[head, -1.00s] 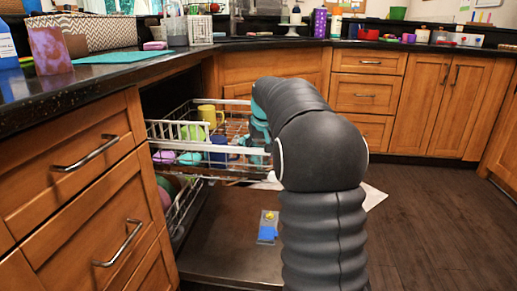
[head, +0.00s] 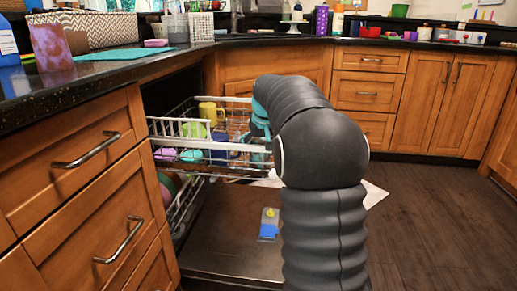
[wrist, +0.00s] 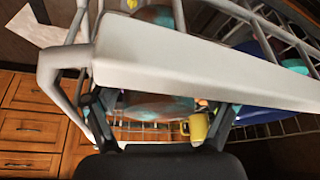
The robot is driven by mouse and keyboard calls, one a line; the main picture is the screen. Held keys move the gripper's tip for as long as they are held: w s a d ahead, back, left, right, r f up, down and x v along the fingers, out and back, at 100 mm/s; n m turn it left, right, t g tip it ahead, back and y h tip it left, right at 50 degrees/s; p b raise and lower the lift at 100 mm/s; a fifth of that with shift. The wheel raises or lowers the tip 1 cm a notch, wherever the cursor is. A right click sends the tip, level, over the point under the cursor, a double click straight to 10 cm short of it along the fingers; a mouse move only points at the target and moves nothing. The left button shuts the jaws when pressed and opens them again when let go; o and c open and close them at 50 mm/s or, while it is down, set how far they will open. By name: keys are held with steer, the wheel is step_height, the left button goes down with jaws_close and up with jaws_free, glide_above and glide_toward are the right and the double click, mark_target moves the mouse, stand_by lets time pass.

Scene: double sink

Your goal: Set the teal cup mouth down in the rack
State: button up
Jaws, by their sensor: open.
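A teal cup with rusty brown patches (wrist: 158,107) shows in the wrist view between and beyond the fingers of my gripper (wrist: 160,112). A pale rack bar crosses in front and hides part of it; I cannot tell which way its mouth faces. My gripper is open, its two dark fingers apart to either side of the cup in the picture; contact cannot be told. In the head view my arm covers most of the gripper, and a teal patch (head: 259,157) shows at the right end of the pulled-out upper rack (head: 210,146).
The rack also holds a yellow mug (head: 211,113), a green cup (head: 194,130), a blue mug (head: 219,153), a purple item (head: 165,154) and a small teal item (head: 191,156). Below lies the open dishwasher door (head: 225,240) with a blue-marked packet (head: 268,225). Wooden drawers (head: 90,160) stand close at left.

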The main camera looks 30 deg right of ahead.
steer(key=shift+d, duration=0.15)
steer(key=v, duration=1.2)
